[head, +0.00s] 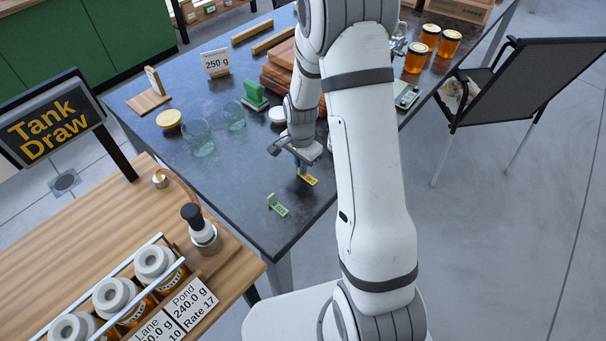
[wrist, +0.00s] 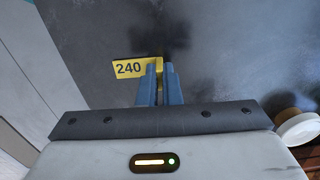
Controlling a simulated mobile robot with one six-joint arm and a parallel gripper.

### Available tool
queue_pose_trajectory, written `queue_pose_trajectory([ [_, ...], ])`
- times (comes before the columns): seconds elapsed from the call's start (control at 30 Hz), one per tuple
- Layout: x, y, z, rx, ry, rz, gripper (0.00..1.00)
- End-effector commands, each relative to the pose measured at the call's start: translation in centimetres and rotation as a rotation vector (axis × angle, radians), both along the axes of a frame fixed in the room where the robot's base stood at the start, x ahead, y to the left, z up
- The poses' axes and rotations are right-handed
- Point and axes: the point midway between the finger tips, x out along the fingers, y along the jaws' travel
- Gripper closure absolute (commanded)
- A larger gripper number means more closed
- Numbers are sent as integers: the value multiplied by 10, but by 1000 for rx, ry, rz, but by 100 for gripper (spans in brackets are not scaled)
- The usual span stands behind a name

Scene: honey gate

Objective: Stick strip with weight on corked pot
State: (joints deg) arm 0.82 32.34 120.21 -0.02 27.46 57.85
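A yellow strip (head: 309,180) printed 240 is at the near right edge of the dark table; its number also reads in the wrist view (wrist: 128,68). Whether the strip touches the table is unclear. A green strip (head: 277,206) lies left of the yellow one.
Empty glass jars (head: 198,140), a tan disc (head: 169,119) and a green stand (head: 254,95) are on the table's left half. A 250 g card (head: 216,61) stands behind. A wooden counter (head: 90,220) with pots in a rail is at lower left. A chair (head: 525,85) stands right.

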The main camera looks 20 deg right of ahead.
Motion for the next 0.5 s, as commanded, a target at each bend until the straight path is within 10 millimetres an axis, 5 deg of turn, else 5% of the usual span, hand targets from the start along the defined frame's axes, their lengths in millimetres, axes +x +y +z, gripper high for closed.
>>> queue_pose_trajectory([
  [0.5, 0, 0, 30, 0, -1, 0, 100],
])
